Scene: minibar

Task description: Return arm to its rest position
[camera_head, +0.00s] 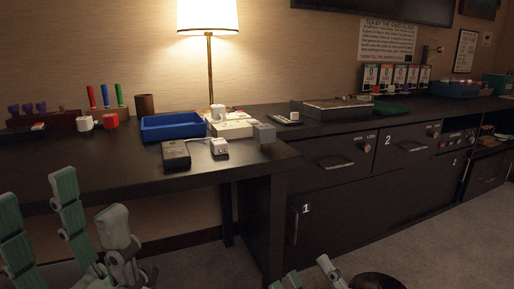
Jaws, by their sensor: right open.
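My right gripper (309,271) shows at the bottom edge, right of centre. Its two fingertips stand apart, open, with nothing seen between them, in front of the dark cabinet. The rest of this gripper is cut off below. My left gripper (88,215) is at the lower left, close to the camera. Its green and grey parts stand in front of the table's near edge and touch nothing that I can make out. Its lower part is cut off, and how far it is open is unclear.
A black cabinet (345,205) runs along the right. The floor (440,255) before it is mostly clear.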

